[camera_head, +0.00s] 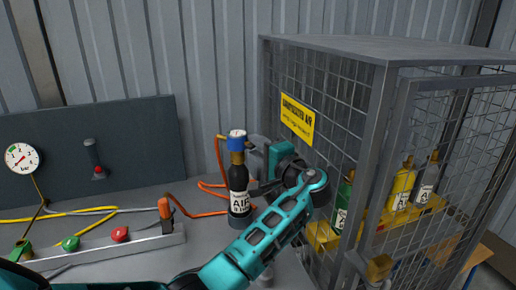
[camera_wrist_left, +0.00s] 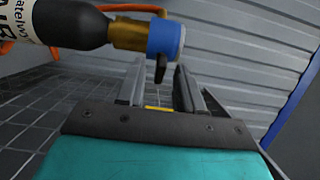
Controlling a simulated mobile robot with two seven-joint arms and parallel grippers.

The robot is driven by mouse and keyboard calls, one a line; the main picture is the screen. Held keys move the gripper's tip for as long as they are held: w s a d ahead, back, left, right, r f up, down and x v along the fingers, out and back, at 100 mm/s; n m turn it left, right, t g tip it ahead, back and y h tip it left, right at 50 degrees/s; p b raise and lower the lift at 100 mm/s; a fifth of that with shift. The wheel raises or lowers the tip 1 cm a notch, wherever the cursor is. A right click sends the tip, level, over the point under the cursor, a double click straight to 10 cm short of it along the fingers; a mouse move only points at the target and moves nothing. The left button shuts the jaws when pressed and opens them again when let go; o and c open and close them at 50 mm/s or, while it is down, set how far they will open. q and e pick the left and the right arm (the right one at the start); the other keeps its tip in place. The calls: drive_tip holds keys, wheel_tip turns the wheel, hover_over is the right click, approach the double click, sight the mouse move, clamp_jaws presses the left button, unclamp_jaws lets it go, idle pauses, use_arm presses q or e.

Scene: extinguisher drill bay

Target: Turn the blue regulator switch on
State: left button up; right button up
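A dark bottle (camera_head: 239,185) with a white AIR label stands upright on the grey bench. The blue regulator switch (camera_head: 237,139) sits on its brass neck. In the left wrist view the bottle (camera_wrist_left: 72,22) lies sideways across the top, with the blue switch (camera_wrist_left: 165,39) just beyond the fingertips and a small dark tab on it. My left gripper (camera_head: 254,150) is right beside the switch, coming from the right. In the left wrist view its two fingers (camera_wrist_left: 160,85) are apart with nothing held between them. I cannot tell whether they touch the switch. My right gripper is not in view.
A mesh cage (camera_head: 385,75) with a yellow sign and several bottles stands close on the right. Orange hoses (camera_head: 205,186) run behind the bottle. A grey rail (camera_head: 120,250) with colored fittings and a gauge panel (camera_head: 60,125) are on the left.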

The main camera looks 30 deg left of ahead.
use_arm(q)
clamp_jaws()
idle(0.3)
